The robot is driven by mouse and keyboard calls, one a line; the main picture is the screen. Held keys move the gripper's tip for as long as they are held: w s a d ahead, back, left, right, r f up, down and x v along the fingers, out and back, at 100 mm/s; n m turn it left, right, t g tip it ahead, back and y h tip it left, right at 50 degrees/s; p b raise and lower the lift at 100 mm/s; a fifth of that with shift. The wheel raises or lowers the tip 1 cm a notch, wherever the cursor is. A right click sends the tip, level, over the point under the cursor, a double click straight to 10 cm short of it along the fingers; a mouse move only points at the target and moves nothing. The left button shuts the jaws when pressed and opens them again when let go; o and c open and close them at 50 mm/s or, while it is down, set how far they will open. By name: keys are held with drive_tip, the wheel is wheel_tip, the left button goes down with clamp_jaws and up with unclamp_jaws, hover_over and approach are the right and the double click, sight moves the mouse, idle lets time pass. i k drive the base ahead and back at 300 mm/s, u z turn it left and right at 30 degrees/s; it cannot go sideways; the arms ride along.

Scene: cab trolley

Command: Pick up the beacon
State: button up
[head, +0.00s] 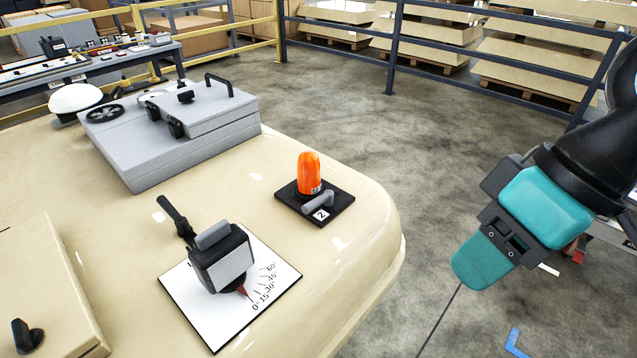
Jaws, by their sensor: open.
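The beacon (309,174) is an orange dome on a dark base. It stands upright on a black square plate (338,205) near the right rounded corner of the cream trolley top. A grey lever-like part and a small white label marked with a digit are in front of it on the plate. My gripper (470,275), with teal and dark parts, hangs at the right, over the floor beyond the trolley edge. It is apart from the beacon and holds nothing that I can see. The gap between its fingers is hard to see from this angle.
The cream trolley top (340,280) carries a pointer device (222,262) on a white scale sheet in front of the beacon. A grey box with handle (185,135) stands behind left. A cream box (45,290) is at lower left. Dark railings (390,50) stand behind; floor at right is open.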

sight(309, 186)
drive_tip(key=k, duration=0.35)
drive_tip(key=u, duration=0.8)
drive_tip(key=i, duration=0.7)
drive_tip(key=z, duration=0.35)
